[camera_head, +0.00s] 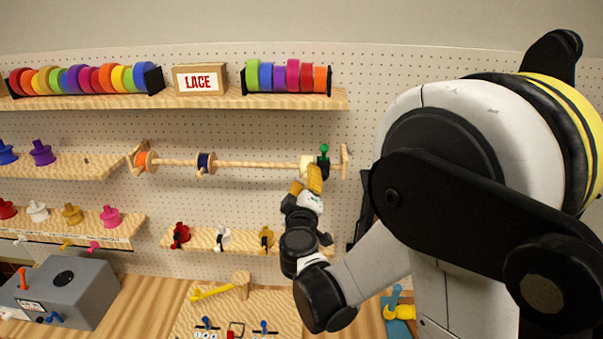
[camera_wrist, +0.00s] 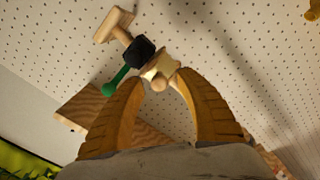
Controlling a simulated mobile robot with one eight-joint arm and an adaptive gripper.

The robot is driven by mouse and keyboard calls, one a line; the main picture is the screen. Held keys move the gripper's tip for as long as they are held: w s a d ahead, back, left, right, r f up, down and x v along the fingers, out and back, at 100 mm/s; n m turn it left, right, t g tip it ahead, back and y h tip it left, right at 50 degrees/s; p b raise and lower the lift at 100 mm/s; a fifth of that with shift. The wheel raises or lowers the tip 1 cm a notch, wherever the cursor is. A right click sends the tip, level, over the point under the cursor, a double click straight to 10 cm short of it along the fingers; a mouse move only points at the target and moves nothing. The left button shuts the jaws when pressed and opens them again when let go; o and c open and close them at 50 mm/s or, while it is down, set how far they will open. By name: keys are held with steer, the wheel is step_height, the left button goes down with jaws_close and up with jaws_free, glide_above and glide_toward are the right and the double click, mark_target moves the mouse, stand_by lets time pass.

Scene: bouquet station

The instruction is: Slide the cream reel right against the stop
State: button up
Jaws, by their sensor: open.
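The cream reel (camera_head: 306,161) sits on the wooden rod near its right end. In the wrist view the cream reel (camera_wrist: 160,66) shows just beyond and between my fingertips. The black stop (camera_head: 323,168) with a green handle is just to the reel's right on the same rod. In the wrist view the stop (camera_wrist: 138,50) looks very close to the reel; I cannot tell whether they touch. My gripper (camera_head: 314,178) is at the reel from the front and below. Its yellow fingers (camera_wrist: 160,82) are open; contact with the reel is unclear.
The rod (camera_head: 255,164) also carries a navy reel (camera_head: 206,163) and an orange reel (camera_head: 143,160) farther left. The rod between navy and cream is clear. A shelf with ribbon rolls (camera_head: 290,102) runs above. A lower shelf (camera_head: 205,240) holds small spools. Pegboard stands behind.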

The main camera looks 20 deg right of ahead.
steer(key=shift+w, duration=0.2)
steer(key=shift+d, duration=0.1)
steer(key=shift+c, duration=0.2)
jaws_close()
steer(key=shift+s+d+f+b, duration=0.15)
steer(key=shift+d+b, duration=0.1)
steer(key=shift+b, duration=0.55)
steer(key=shift+o, duration=0.2)
jaws_free()
